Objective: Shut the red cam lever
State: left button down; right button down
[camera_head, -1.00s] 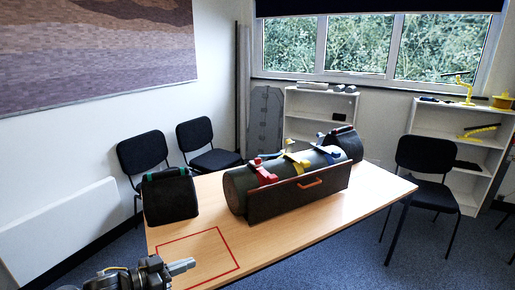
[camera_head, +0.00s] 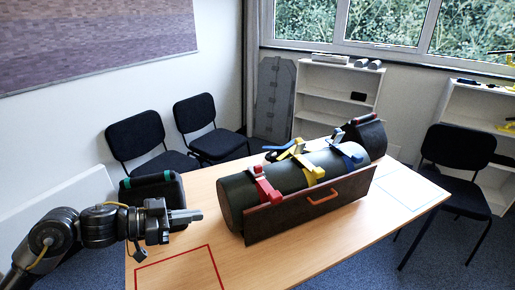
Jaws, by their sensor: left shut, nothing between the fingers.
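The red cam lever (camera_head: 263,184) sits on the near left end of a dark green cylinder (camera_head: 237,194) lying on the table. Its red strap runs down the cylinder's front, and a red block stands raised at its top. A yellow lever (camera_head: 308,168) and a blue lever (camera_head: 347,154) sit further along the cylinder. My left gripper (camera_head: 201,214) is shut and empty, left of the cylinder and apart from the red lever, fingers pointing right. My right gripper is not in view.
A brown panel with an orange handle (camera_head: 323,197) stands along the cylinder's front. A black bag (camera_head: 150,187) is behind my left arm. A red outlined square (camera_head: 180,270) marks bare table at front left. Another dark bag (camera_head: 371,137) stands beyond the cylinder.

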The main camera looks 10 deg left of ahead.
aim_at(256, 170)
jog(key=i, duration=0.95)
